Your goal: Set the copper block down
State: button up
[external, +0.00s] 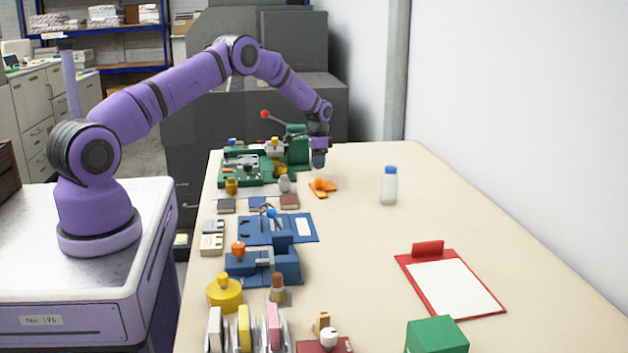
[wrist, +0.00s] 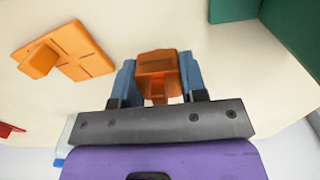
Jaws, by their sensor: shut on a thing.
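My gripper (wrist: 158,80) is shut on the copper block (wrist: 157,64), an orange-brown block with a dark slot across it, which sits between the two blue fingers. In the external view my gripper (external: 319,160) points down over the far part of the table (external: 350,260), beyond the orange plate. I cannot make out the copper block in that view. I cannot tell whether it touches the table top.
An orange plate (wrist: 83,54) with a raised orange piece lies apart from my gripper; it also shows in the external view (external: 323,188). A green machine (external: 297,147) stands just left of my gripper. A blue-capped bottle (external: 389,187) stands to the right, with bare table between.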

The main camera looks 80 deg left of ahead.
jog(key=shift+f, duration=1.4)
jog(key=shift+f, duration=0.15)
jog(key=o, duration=1.1)
jog(key=shift+c, duration=0.2)
notch_tip(320, 180, up, 12)
jog(key=shift+r, duration=0.15)
jog(key=shift+r, duration=0.1)
